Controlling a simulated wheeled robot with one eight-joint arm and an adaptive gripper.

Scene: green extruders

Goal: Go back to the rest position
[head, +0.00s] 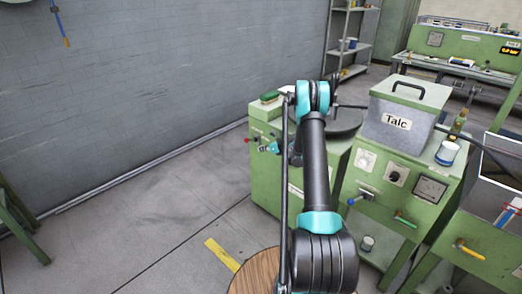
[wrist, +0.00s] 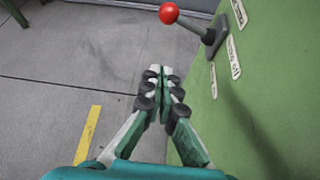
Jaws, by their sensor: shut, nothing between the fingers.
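My gripper (wrist: 160,72) shows in the wrist view with its two fingers together and nothing between them. It hangs over the grey floor, beside the green machine panel on the right. A lever with a red ball knob (wrist: 169,13) stands out from that panel just past the fingertips, apart from them. In the head view my arm reaches forward over the green machine (head: 265,190). The gripper end (head: 268,148) shows small at the machine's left side, partly hidden by my arm, near the red knob (head: 247,140).
A grey bin marked Talc (head: 397,112) and a blue-and-white cup (head: 447,153) stand on the machine to the right. Several handles stick out from its front. A grey wall (head: 170,90) runs along the left. Open floor (head: 150,225) lies between, with a yellow strip (head: 222,254).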

